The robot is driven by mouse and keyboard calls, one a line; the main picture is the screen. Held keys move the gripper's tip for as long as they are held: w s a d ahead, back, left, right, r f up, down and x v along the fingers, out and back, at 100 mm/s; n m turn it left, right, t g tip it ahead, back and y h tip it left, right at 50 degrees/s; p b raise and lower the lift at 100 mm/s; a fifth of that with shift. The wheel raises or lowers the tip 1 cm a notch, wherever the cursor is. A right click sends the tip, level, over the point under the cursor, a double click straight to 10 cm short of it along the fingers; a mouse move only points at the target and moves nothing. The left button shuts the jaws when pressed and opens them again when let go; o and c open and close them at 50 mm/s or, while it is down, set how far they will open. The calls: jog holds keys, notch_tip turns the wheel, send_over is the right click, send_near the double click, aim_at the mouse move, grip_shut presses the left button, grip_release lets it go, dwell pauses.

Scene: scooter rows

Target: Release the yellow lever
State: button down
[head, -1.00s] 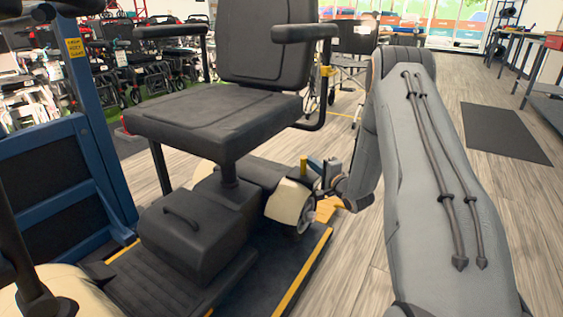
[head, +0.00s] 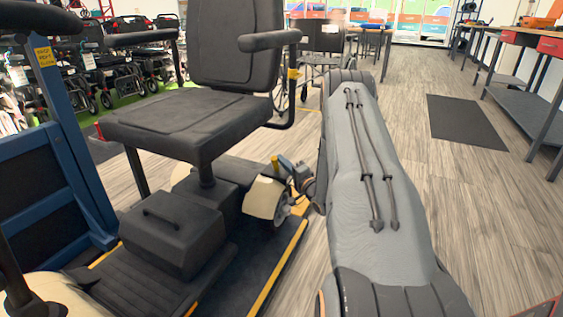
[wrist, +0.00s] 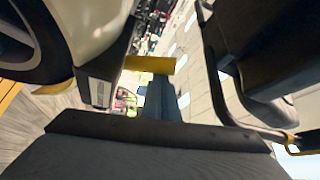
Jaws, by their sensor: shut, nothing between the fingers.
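The yellow lever (head: 275,166) stands beside the beige rear wheel cover of the scooter, low behind the seat. In the wrist view it is a short yellow bar (wrist: 150,64) lying across the picture just beyond my fingertips. My gripper (head: 298,174) is at the lever's right side in the head view, small and partly hidden by my own arm. In the wrist view my fingers (wrist: 160,88) are together and hold nothing. Their tips overlap the lever's lower edge in the picture; I cannot tell whether they touch it. The lever's base is hidden.
The scooter has a black seat (head: 180,125) and a beige wheel cover (head: 263,198) close to my gripper. It stands on a dark platform with yellow edges (head: 284,262). A blue frame (head: 68,140) is at left. A wheelchair (head: 322,62) stands behind.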

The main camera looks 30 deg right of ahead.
jog(key=shift+w, duration=0.1)
jog(key=shift+w+d+r, duration=0.1)
jog(key=shift+d+r, duration=0.05)
jog(key=shift+d, duration=0.1)
jog(key=d, duration=0.2)
jog(key=w+r, duration=0.1)
jog(key=shift+d, duration=0.4)
jog(key=s+f+p, duration=0.1)
jog(key=s+p, duration=0.3)
jog(key=s, duration=0.6)
jog(key=shift+d+f, duration=0.25)
jog(key=shift+f, duration=0.1)
jog(key=shift+s, duration=0.1)
